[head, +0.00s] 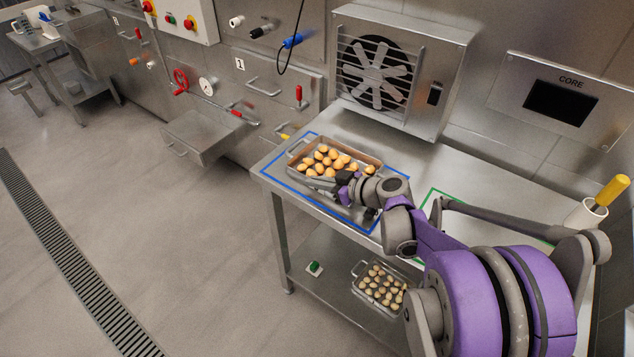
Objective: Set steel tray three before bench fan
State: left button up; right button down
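A steel tray (293,160) of golden filled pasta lies on the steel bench, inside a blue outline, in front and to the left of the bench fan (375,75). A second steel tray (357,291) with paler pieces is on the lower shelf. I can read no number on either tray. My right gripper (346,188) is at the near right side of the upper tray, overlapping its rim in the picture. Its fingers are small and partly hidden by the wrist, so I cannot tell whether they hold the rim. My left gripper is not in view.
A green outline (427,199) marks the bench further right, partly behind my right arm. A cup (586,214) with a yellow-handled tool stands at the bench's right end. A small green button box (314,268) sits on the lower shelf. Bare bench lies before the fan.

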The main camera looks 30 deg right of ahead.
jog(key=c, duration=1)
grip_release()
jog(key=shift+c, duration=0.2)
jog(key=shift+s+d+r, duration=0.1)
jog(key=shift+s+r, duration=0.05)
jog(key=shift+s, duration=0.05)
jog(key=p+v, duration=0.1)
jog(key=v, duration=1)
jog(key=shift+s, duration=0.25)
jog(key=s+a+f+m+g, duration=0.1)
jog(key=s+a+f+g, duration=0.25)
jog(key=a, duration=0.35)
jog(key=s+a+f+m+g, duration=0.1)
jog(key=s+a+f+g, duration=0.2)
jog(key=a, duration=0.4)
jog(key=s+a+f+m+h, duration=0.1)
jog(key=s+a+h, duration=0.1)
jog(key=s, duration=0.2)
jog(key=s+a+f+m+h, duration=0.1)
jog(key=s+f+h, duration=0.1)
jog(key=s+h, duration=0.1)
jog(key=shift+s+a+f+m+g, duration=0.3)
jog(key=shift+s+a+g, duration=0.15)
jog(key=shift+s, duration=0.35)
